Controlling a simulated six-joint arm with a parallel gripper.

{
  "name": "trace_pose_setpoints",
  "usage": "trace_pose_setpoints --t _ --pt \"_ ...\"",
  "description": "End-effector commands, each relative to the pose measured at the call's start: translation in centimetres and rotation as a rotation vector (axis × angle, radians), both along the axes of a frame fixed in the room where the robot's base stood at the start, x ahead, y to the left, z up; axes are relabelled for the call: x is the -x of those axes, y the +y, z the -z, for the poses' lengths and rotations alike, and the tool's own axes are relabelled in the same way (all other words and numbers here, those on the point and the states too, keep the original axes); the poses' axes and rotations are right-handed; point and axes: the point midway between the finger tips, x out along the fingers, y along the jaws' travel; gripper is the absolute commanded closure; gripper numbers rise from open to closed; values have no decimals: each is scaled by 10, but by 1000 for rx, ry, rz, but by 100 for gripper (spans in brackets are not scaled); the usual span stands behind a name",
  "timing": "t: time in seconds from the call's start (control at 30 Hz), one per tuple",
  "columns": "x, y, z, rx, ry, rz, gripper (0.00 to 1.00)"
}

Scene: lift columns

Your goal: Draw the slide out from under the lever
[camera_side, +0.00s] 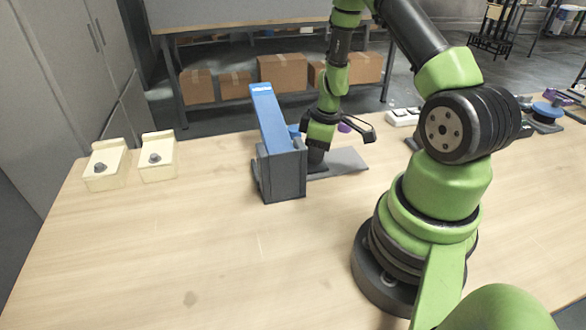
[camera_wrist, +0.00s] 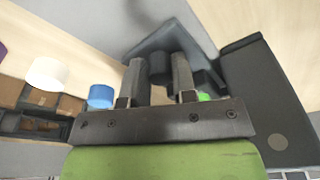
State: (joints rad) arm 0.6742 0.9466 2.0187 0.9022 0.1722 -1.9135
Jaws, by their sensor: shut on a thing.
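The blue lever (camera_side: 267,115) stands tilted in a dark grey housing (camera_side: 281,177), its upper end leaning up and left in the side view. The flat grey slide (camera_side: 346,161) lies on the table and sticks out to the right of the housing. My gripper (camera_side: 316,158) points down beside the housing. In the wrist view my gripper (camera_wrist: 160,82) is shut on the slide's dark knob (camera_wrist: 160,66), one finger on each side. The grey slide (camera_wrist: 164,32) spreads beyond the fingers there. The housing (camera_wrist: 265,105) is at the right. The slide's inner end is hidden.
Two cream blocks with knobs (camera_side: 104,164) (camera_side: 157,157) stand at the left. A white block (camera_side: 403,117) and a blue round piece (camera_side: 547,111) are at the back right. A white cylinder (camera_wrist: 48,73) and a blue one (camera_wrist: 101,96) show in the wrist view. The front table is clear.

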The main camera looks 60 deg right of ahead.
Motion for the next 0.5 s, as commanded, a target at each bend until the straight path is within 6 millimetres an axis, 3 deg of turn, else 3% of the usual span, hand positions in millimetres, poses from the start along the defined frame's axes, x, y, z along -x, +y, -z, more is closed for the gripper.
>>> trace_pose_setpoints --t 0.5 --pt "22 -23 0 3 -2 3 90"
